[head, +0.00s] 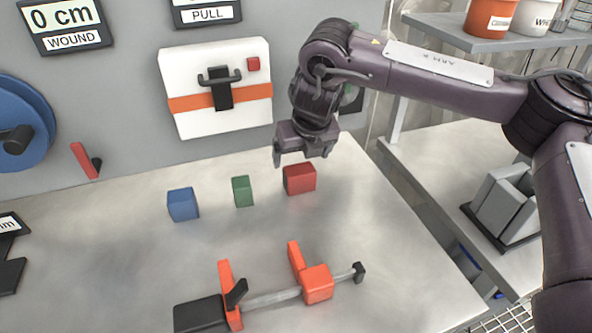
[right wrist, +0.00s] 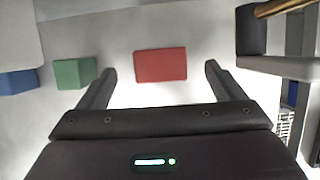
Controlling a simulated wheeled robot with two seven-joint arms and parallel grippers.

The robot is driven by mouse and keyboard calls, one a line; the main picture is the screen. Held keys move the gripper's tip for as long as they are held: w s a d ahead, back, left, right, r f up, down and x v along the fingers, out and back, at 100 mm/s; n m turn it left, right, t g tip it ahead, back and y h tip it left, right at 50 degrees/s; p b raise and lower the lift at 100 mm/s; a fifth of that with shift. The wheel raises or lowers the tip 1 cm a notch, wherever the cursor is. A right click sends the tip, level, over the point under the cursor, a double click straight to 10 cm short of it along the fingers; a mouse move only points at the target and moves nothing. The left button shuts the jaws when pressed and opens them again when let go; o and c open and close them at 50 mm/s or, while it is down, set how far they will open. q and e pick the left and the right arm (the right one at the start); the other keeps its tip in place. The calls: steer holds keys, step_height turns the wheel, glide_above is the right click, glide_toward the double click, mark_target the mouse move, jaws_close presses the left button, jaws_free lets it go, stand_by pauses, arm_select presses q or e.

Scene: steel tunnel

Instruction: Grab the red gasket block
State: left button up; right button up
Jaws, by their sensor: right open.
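The red gasket block (head: 300,179) lies on the grey metal bench, at the right end of a row of three blocks. My right gripper (head: 304,157) is above it, pointing down, open and empty. In the right wrist view the red block (right wrist: 160,65) shows ahead, between the two open fingers (right wrist: 160,80) and apart from both. My left gripper is not in view.
A green block (head: 242,191) and a blue block (head: 183,204) stand left of the red one. An orange and black clamp (head: 317,284) lies in front on the bench. A white panel with a black handle (head: 217,88) is on the wall behind. Shelves stand at right.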

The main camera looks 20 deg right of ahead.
mark_target(300, 169)
steer(key=x, duration=0.4)
steer(key=s+p+x, duration=0.1)
steer(key=x, duration=0.2)
steer(key=shift+w+f, duration=0.1)
steer(key=shift+f, duration=0.15)
steer(key=shift+w+f, duration=0.1)
steer(key=shift+f, duration=0.1)
steer(key=shift+c, duration=0.6)
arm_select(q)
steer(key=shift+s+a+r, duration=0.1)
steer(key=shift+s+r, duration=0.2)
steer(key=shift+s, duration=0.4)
arm_select(e)
steer(key=c, duration=1)
